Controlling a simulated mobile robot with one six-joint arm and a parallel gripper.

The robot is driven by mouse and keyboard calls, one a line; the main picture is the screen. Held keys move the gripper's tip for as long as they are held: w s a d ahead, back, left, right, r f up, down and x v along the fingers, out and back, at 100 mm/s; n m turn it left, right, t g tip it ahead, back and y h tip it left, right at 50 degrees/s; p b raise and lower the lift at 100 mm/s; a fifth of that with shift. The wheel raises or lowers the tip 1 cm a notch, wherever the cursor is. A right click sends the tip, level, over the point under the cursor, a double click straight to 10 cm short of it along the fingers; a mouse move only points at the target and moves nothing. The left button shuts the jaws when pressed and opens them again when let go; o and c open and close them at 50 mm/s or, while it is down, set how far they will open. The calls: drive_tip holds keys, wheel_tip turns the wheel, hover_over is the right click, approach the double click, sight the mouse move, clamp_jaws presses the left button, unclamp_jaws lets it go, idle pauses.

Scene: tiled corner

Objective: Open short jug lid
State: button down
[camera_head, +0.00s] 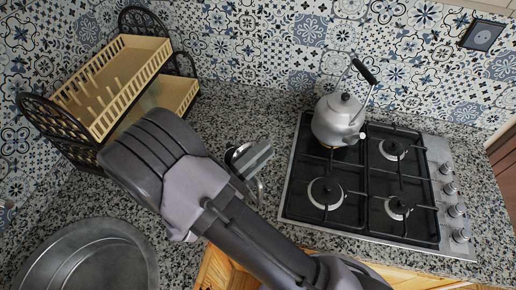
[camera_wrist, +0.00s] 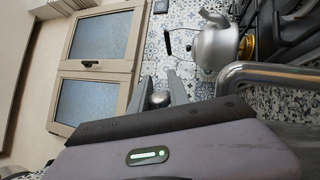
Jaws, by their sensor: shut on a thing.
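The short jug (camera_head: 233,155) is a shiny metal vessel on the counter, left of the stove in the head view. Only parts of its rim and side show; my arm hides the rest. My gripper (camera_head: 254,158) is at its top, with grey fingers around a small round silver knob, which appears to belong to the jug lid (camera_wrist: 157,99). In the wrist view my gripper's fingers (camera_wrist: 164,92) stand on both sides of the knob. Whether the lid is raised or tilted cannot be told.
A silver kettle (camera_head: 338,118) stands on the back left burner of the black gas stove (camera_head: 365,190). A dish rack (camera_head: 125,85) is at the back left. A round metal sink (camera_head: 90,258) is at the front left.

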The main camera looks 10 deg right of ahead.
drive_tip(key=shift+s+d+f+m+g+h, duration=0.15)
drive_tip(key=shift+s+m+g, duration=0.1)
drive_tip(key=shift+m, duration=0.45)
drive_tip(key=shift+s+d+f+m+g+h, duration=0.15)
drive_tip(key=shift+s+m+g, duration=0.1)
drive_tip(key=shift+m, duration=0.75)
drive_tip(key=c, duration=1.2)
unclamp_jaws()
drive_tip(key=shift+c, duration=0.2)
drive_tip(key=p+v, duration=0.2)
drive_tip(key=v, duration=1.5)
drive_tip(key=shift+a, duration=0.25)
